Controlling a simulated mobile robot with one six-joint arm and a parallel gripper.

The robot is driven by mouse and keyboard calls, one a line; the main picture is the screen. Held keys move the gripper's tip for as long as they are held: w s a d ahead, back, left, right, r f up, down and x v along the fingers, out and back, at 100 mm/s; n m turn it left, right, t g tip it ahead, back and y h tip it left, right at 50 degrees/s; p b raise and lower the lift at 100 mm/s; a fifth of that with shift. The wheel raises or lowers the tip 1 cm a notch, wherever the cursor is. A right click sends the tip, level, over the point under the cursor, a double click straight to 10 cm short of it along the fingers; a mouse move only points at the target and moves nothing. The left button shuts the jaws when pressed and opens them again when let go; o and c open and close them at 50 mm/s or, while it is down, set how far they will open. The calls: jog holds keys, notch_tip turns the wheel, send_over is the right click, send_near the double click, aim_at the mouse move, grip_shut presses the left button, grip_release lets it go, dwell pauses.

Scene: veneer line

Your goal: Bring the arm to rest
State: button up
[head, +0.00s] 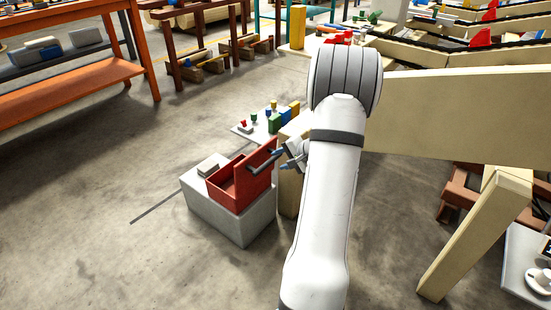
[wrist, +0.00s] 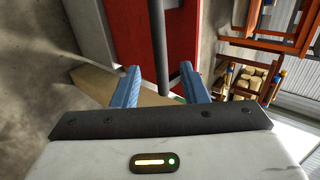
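My white arm reaches forward through the middle of the head view. My gripper (head: 284,160) is at the right side of a red box (head: 226,193), close to its raised red panel (head: 256,172). A dark bar (head: 262,162) runs along that panel. In the wrist view my gripper (wrist: 159,68) has its two blue fingers well apart. The dark bar (wrist: 160,45) lies between them with a gap on each side, and the red panel (wrist: 135,35) is behind it. Whether any finger touches the panel cannot be told.
The red box stands on a grey block (head: 211,217), beside a small light block (head: 208,165). Behind is a board with coloured pieces (head: 245,132). A large beige beam (head: 460,115) is right of my arm. An orange shelf (head: 75,90) stands left. Floor at front left is clear.

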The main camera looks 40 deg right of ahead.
jog(key=shift+s+r, duration=0.1)
jog(key=shift+s, duration=0.05)
dwell(0.4)
jog(key=s+a+r+n+g+y+p, duration=0.1)
jog(key=s+a+r+n+g+p, duration=0.25)
jog(key=a+r+p, duration=0.75)
jog(key=s+a+r+n+g+y+p, duration=0.15)
jog(key=a+r+n+p, duration=0.4)
jog(key=a+r, duration=0.9)
jog(key=s+a+r+n+h+p, duration=0.1)
jog(key=s+a+r+n+p, duration=0.1)
jog(key=s+r+p, duration=0.3)
jog(key=s+a+r+n+g+h+p, duration=0.1)
jog(key=s+a+r+n+h+p, duration=0.1)
jog(key=s+r+p, duration=0.4)
jog(key=s+a+r+n+g+h+p, duration=0.1)
jog(key=s+r+p, duration=0.5)
jog(key=r, duration=0.9)
jog(key=a+h+p, duration=0.1)
jog(key=a+p, duration=0.1)
jog(key=p, duration=0.1)
jog(key=shift+s+n+p, duration=0.2)
jog(key=shift+n+p, duration=0.2)
jog(key=shift+d, duration=0.1)
